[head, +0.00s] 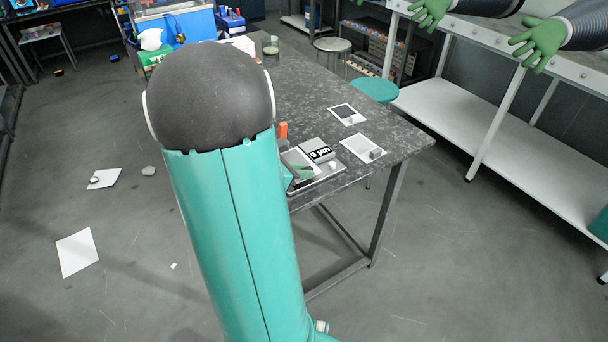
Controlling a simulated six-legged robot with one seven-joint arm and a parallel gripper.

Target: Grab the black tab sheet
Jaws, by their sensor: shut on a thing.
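A white sheet with a black square tab (347,113) lies flat on the grey speckled table, towards its right edge. Nothing touches it in this view. My own large teal arm link and dark joint fill the middle of the head view and hide the left part of the table. My gripper's fingertips are hidden behind this arm. A small green piece shows past the arm's right edge, over the tray; I cannot tell whether it belongs to my gripper. What my gripper holds is hidden.
A second white sheet (361,150) with a grey round piece lies near the table's right corner. A shallow tray (325,176) with a dark-and-white box (318,151) is at the front edge. An orange-topped item (283,130) stands behind it. Loose sheets (77,252) lie on the floor.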

